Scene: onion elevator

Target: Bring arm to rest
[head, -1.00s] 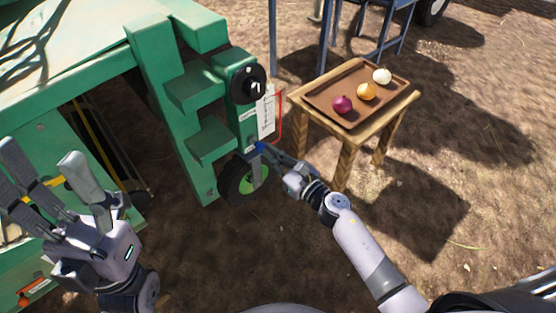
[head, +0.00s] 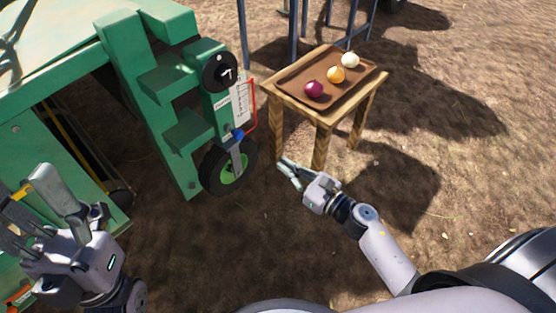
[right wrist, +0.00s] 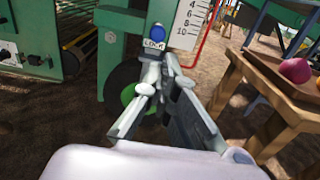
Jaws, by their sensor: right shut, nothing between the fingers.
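My right gripper (head: 284,167) is shut and empty in the head view, held in the air between the green machine's wheel (head: 229,166) and the small wooden table. In the right wrist view its fingers (right wrist: 160,62) point at the machine, with the blue knob marked LOCK (right wrist: 157,36) in line beyond the tips. In the head view the blue lever (head: 237,134) is above and left of the right gripper, clear of it. My left gripper (head: 30,205) is at the lower left, its fingers spread apart with nothing seen between them.
The green machine (head: 150,90) fills the left side, with a black dial (head: 220,73) and a white scale (head: 240,100). The wooden table (head: 325,118) bears a brown tray (head: 300,75) with a purple onion (head: 314,89), a yellow onion (head: 336,75) and a white onion (head: 350,60). Bare ground is free at right.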

